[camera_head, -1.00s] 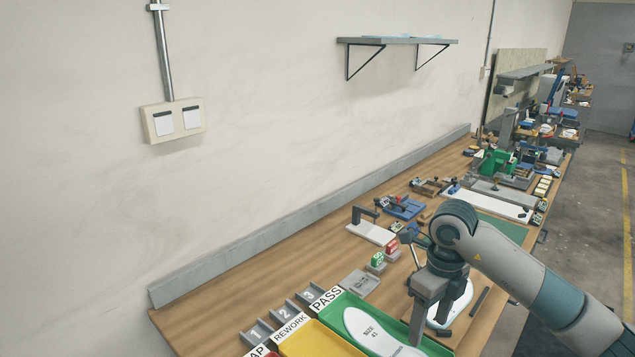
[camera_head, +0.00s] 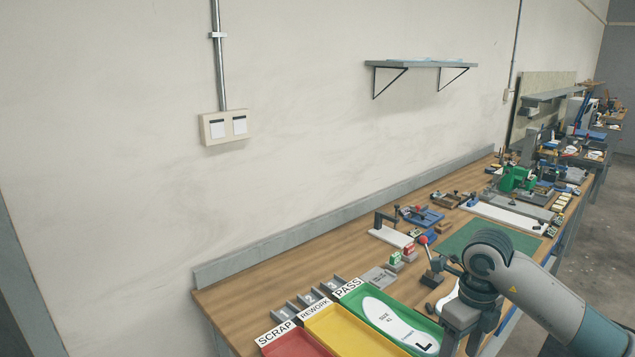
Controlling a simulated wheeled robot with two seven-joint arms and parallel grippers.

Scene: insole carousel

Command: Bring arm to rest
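My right arm comes in from the lower right. Its gripper (camera_head: 458,335) points down beside the right edge of the green PASS tray (camera_head: 352,305). Its fingertips are at or past the bottom of the picture, so I cannot tell whether it is open or shut. A white insole (camera_head: 385,318) marked with a size and "L" lies flat in the PASS tray, apart from the gripper as far as I can see. My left gripper is not in view.
The yellow REWORK tray (camera_head: 338,335) and red SCRAP tray (camera_head: 285,347) are left of the PASS tray. A red-knobbed lever (camera_head: 423,241) stands behind my gripper. A green mat (camera_head: 492,242) and several fixtures lie farther along the bench. A wall shelf (camera_head: 420,64) hangs above.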

